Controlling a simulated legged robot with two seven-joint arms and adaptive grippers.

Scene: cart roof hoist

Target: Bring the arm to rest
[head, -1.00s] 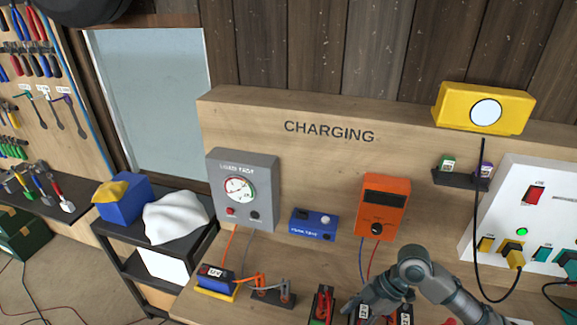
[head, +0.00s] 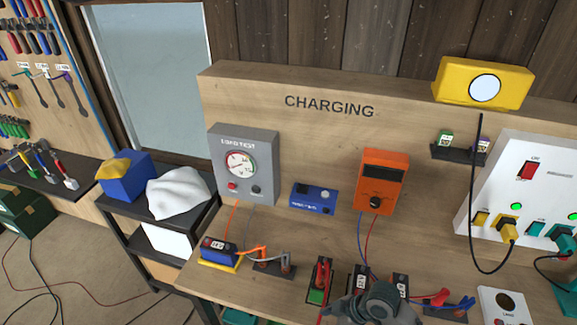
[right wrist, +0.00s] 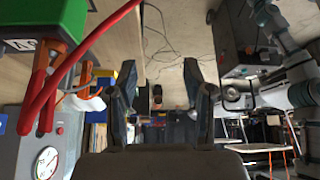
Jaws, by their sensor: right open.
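My right arm shows at the bottom of the head view, low over the front of the charging bench (head: 290,285). Its fingertips cannot be made out there. In the right wrist view my right gripper (right wrist: 160,80) is open, its two fingers spread with nothing between them. A green and black box (right wrist: 50,30) with a red clamp and cable is close by on the left of that view, apart from the fingers. My left gripper is not in view.
On the bench are a small battery (head: 219,249), red clamps (head: 322,272) and several small batteries close to my arm. The grey load tester (head: 244,165), orange meter (head: 381,180) and white switch panel (head: 530,185) stand behind. A black shelf cart (head: 165,222) stands left.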

